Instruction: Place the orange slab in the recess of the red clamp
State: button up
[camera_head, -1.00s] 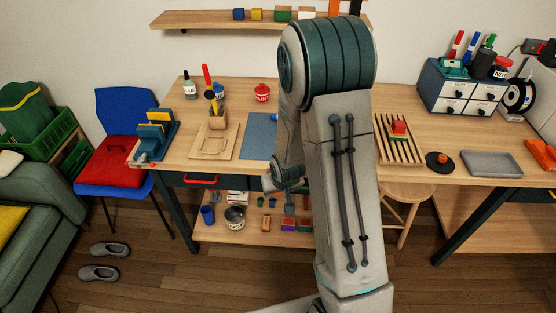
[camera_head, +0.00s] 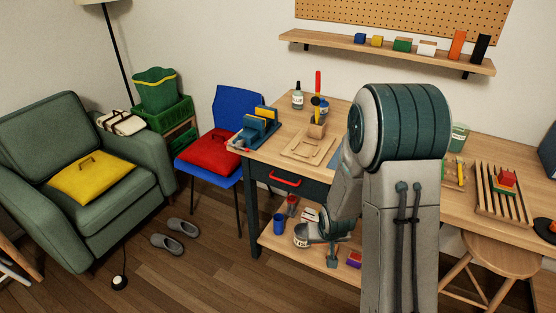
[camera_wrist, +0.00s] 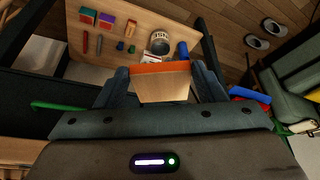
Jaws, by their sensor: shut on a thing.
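In the wrist view, my gripper (camera_wrist: 163,85) is shut on the orange slab (camera_wrist: 160,68). The slab lies between the two fingers, with a bright orange edge and a paler, wood-like face towards the camera. In the head view, my arm stands in front of the desk and hides much of it. The slab cannot be made out there. I cannot pick out a red clamp with a recess in either view now.
The desk (camera_head: 275,150) has a red-handled drawer (camera_head: 285,181). A lower shelf (camera_head: 285,248) holds a tin (camera_head: 301,236) and a blue cup (camera_head: 279,224). A blue chair (camera_head: 232,108) and green armchair (camera_head: 70,135) stand left. A stool (camera_head: 500,255) stands right. The floor between is mostly clear.

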aim_at(306, 148)
jog(key=u, duration=0.2)
jog(key=k, duration=0.3)
jog(key=u, duration=0.6)
jog(key=i, duration=1)
jog(key=z, duration=0.65)
